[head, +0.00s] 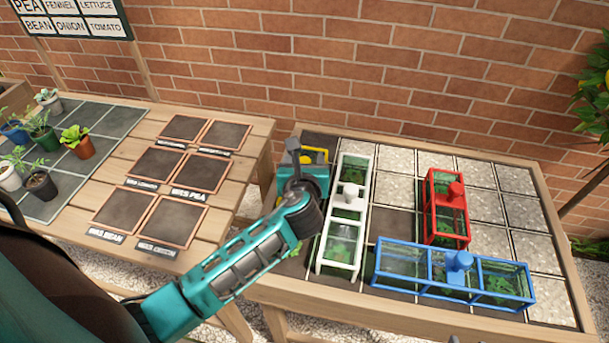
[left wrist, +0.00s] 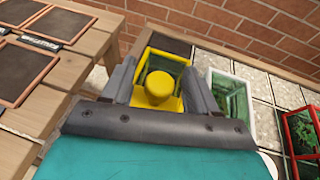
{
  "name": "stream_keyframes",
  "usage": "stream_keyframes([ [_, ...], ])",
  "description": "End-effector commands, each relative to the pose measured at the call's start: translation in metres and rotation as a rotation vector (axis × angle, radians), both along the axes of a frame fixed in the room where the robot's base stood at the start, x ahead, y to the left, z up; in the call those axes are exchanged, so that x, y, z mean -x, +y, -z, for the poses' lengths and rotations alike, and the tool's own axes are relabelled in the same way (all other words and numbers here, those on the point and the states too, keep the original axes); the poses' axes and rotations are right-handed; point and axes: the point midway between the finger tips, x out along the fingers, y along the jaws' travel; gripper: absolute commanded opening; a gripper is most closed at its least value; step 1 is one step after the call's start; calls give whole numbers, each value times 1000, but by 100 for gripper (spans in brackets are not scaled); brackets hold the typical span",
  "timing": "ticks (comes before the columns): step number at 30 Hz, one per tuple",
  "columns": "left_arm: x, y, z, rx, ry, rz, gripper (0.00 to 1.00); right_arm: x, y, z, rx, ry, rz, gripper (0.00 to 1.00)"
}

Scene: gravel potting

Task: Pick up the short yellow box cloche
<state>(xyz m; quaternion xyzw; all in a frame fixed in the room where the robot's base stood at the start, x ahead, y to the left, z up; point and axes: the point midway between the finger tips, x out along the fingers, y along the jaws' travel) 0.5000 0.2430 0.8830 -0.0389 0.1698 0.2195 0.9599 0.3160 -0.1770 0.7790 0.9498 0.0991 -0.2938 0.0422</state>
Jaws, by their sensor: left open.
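The short yellow box cloche (left wrist: 160,88) shows in the left wrist view, a yellow-framed glass box with a round yellow knob on top. In the head view only part of its yellow frame (head: 315,155) shows at the back left of the right table; my left arm hides the rest. My left gripper (left wrist: 158,82) is open, with one finger on each side of the cloche's knob. I cannot tell whether the fingers touch it. In the head view my left gripper (head: 306,155) is over the cloche.
A long white cloche (head: 344,215) stands close to the right of my left gripper. A red cloche (head: 446,208) and a long blue cloche (head: 452,274) stand further right. The left table (head: 240,135) holds labelled dark squares and several potted plants. A brick wall (head: 330,60) is behind.

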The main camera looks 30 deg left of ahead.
Motion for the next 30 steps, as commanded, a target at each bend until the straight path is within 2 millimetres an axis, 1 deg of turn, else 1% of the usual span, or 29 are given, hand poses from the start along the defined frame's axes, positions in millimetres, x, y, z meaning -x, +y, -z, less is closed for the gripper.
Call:
stream_keyframes([
  [3,0,0,0,0,0,0,59,0,0,0,0,0,0,43],
  [21,0,0,0,0,0,-1,1,1,0,1,0,3,1,43],
  [22,0,0,0,0,0,-1,0,1,0,1,0,3,1,43],
  [30,0,0,-1,-1,-2,0,0,2,0,1,0,4,1,43],
])
